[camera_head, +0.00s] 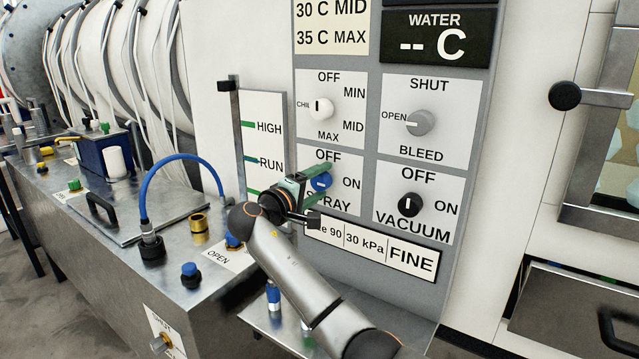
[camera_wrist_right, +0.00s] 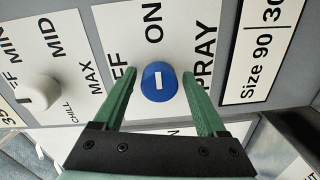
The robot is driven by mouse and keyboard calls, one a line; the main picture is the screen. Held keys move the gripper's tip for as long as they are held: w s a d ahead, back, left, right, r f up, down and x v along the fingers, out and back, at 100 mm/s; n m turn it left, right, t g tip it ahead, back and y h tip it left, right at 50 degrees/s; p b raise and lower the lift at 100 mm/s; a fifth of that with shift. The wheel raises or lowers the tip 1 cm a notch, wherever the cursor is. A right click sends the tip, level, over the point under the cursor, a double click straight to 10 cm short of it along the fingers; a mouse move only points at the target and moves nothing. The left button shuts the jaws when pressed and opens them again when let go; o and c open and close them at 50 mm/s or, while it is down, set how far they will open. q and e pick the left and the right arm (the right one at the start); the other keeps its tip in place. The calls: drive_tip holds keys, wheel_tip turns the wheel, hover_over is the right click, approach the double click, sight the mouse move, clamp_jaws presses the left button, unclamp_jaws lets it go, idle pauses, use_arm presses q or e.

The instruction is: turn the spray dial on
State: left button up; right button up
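The blue spray dial (camera_head: 321,182) is on the grey control panel, on a white plate marked OFF, ON and SPRAY. It also shows in the right wrist view (camera_wrist_right: 158,82). Its white mark lies along the line toward ON. My right gripper (camera_head: 323,191) is at the dial, partly covering the SPRAY label. In the right wrist view its green fingers (camera_wrist_right: 160,73) stand open on either side of the dial, with a visible gap on both sides. My left gripper is not in view.
A white dial (camera_head: 320,109), a grey bleed dial (camera_head: 420,122) and a black vacuum dial (camera_head: 410,204) sit close around the spray dial. A metal bench (camera_head: 130,235) with a blue hose (camera_head: 175,160) and fittings stands at left. A door handle (camera_head: 590,97) sticks out at right.

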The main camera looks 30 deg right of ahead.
drive_tip(key=shift+o, duration=0.4)
drive_tip(key=shift+a, duration=0.1)
drive_tip(key=v, duration=1.2)
drive_tip(key=shift+a+b, duration=0.15)
drive_tip(key=shift+b, duration=0.15)
drive_tip(key=shift+s, duration=0.1)
